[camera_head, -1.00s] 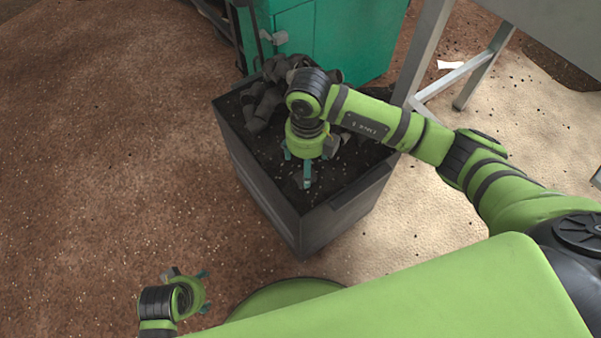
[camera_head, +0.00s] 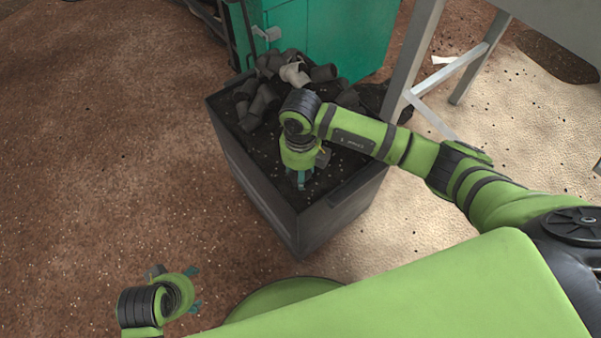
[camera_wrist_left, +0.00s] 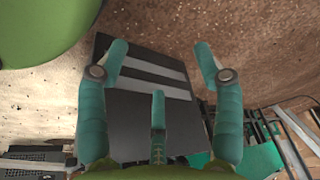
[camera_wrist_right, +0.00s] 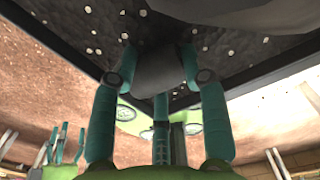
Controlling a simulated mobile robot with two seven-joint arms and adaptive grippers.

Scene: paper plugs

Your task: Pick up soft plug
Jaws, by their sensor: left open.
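The plugs (camera_head: 258,104) are dark grey tubes piled at the back of a dark bin; one lighter grey plug (camera_head: 295,74) lies on the pile. My right gripper (camera_head: 301,181) is over the front part of the bin, pointing down. In the right wrist view its fingers (camera_wrist_right: 159,62) are drawn in against both sides of a dark grey plug (camera_wrist_right: 160,72). The arm hides this plug in the head view. My left gripper (camera_head: 195,288) is open and empty, low at the left, outside the bin; its spread fingers show in the left wrist view (camera_wrist_left: 160,60).
The bin (camera_head: 262,185) holds dark granules with pale specks. A green cabinet (camera_head: 335,40) stands right behind it. A grey metal frame (camera_head: 412,60) stands to the right. The brown ground at the left is clear.

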